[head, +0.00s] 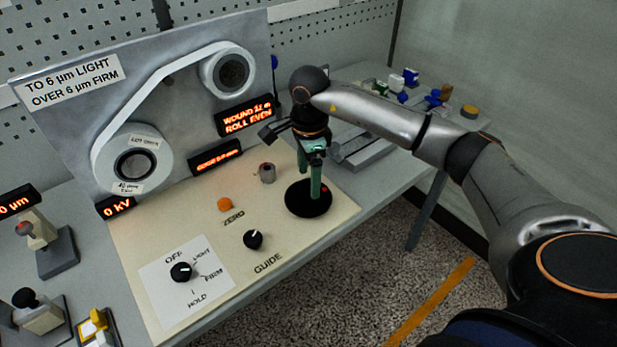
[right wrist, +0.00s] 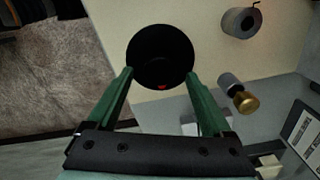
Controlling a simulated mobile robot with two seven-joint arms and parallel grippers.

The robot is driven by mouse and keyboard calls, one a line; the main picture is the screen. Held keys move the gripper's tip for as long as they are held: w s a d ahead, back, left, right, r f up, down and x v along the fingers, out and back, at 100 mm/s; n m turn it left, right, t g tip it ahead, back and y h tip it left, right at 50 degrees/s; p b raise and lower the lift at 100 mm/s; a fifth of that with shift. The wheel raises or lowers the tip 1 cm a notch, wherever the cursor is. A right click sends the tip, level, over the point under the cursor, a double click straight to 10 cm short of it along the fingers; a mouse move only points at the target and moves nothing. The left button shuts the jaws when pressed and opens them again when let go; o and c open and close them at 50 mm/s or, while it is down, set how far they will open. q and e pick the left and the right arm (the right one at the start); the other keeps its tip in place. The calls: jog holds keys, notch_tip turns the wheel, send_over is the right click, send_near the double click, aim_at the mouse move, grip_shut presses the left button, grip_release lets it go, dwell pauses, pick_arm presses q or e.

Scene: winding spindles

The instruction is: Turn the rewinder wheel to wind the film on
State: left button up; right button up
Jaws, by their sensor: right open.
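The rewinder wheel (head: 308,200) is a black disc with a small red mark, at the right side of the cream panel. It also shows in the right wrist view (right wrist: 160,50). My right gripper (head: 310,178) points down over the wheel with its green fingers apart. In the wrist view the fingertips (right wrist: 161,76) lie at either side of the wheel's near edge; I cannot tell whether they touch it. White film (head: 160,85) runs from the lower left reel (head: 133,163) up to the upper right reel (head: 231,72). My left gripper is not in view.
A lit display (head: 247,116) reads "WOUND" and "ROLL EVEN". The panel carries an OFF/LIGHT/FIRM/HOLD knob (head: 181,272), a guide knob (head: 253,239), an orange zero button (head: 225,204) and a small grey cylinder (head: 267,173). Small coloured parts (head: 405,80) lie on the back right bench.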

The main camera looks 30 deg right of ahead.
jog(key=shift+f, duration=0.85)
jog(key=shift+c, duration=0.2)
grip_shut()
jog(key=shift+m, duration=0.3)
jog(key=m, duration=0.9)
jog(key=shift+r+b, duration=0.1)
jog(key=shift+b, duration=0.2)
jog(key=m, duration=0.5)
jog(key=shift+m+p, duration=0.4)
jog(key=shift+m, duration=2.1)
